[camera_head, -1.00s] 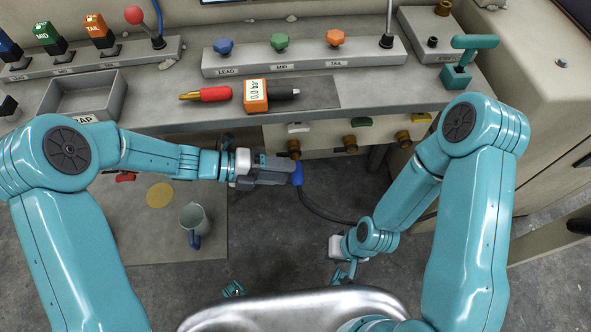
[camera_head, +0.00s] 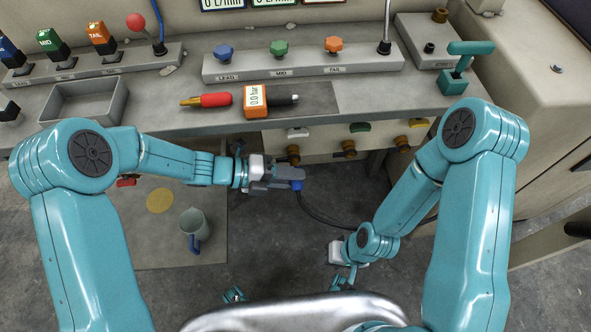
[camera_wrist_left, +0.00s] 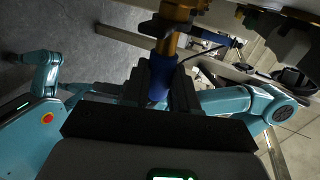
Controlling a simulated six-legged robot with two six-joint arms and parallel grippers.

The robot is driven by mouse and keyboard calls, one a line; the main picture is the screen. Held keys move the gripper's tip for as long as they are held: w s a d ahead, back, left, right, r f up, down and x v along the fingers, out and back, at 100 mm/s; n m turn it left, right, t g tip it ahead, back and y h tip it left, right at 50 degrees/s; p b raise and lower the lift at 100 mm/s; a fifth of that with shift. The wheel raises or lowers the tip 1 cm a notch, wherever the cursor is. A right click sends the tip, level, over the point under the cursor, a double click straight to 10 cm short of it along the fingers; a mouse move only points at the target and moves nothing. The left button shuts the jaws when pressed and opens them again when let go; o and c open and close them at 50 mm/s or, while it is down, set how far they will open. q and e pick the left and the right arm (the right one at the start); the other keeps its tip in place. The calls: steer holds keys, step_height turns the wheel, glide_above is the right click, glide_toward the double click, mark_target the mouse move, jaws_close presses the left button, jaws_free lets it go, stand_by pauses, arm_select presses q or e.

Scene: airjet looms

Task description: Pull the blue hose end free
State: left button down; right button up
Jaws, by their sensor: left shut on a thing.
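The blue hose end (camera_head: 297,187) sits between the fingers of my left gripper (camera_head: 290,180), which is shut on it. In the head view it is below the lead brass fitting (camera_head: 293,153), with the black hose (camera_head: 325,217) curving away right. In the left wrist view, the blue hose end (camera_wrist_left: 159,88) stands between the dark fingers, with the brass fitting (camera_wrist_left: 169,42) just above it. I cannot tell whether they still touch. My right gripper (camera_head: 338,253) is low at centre right; its fingers are not clear.
Two more brass fittings (camera_head: 348,149) (camera_head: 402,143) sit to the right under the bench. A jug (camera_head: 194,226) stands on the mat below.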

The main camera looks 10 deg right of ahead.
arm_select(q)
steer(key=shift+s, duration=0.15)
steer(key=c, duration=0.8)
jaws_free()
steer(key=p+v, duration=0.3)
steer(key=v, duration=1.3)
steer(key=shift+a+r+p, duration=0.1)
steer(key=shift+a+p, duration=0.05)
steer(key=shift+p, duration=0.15)
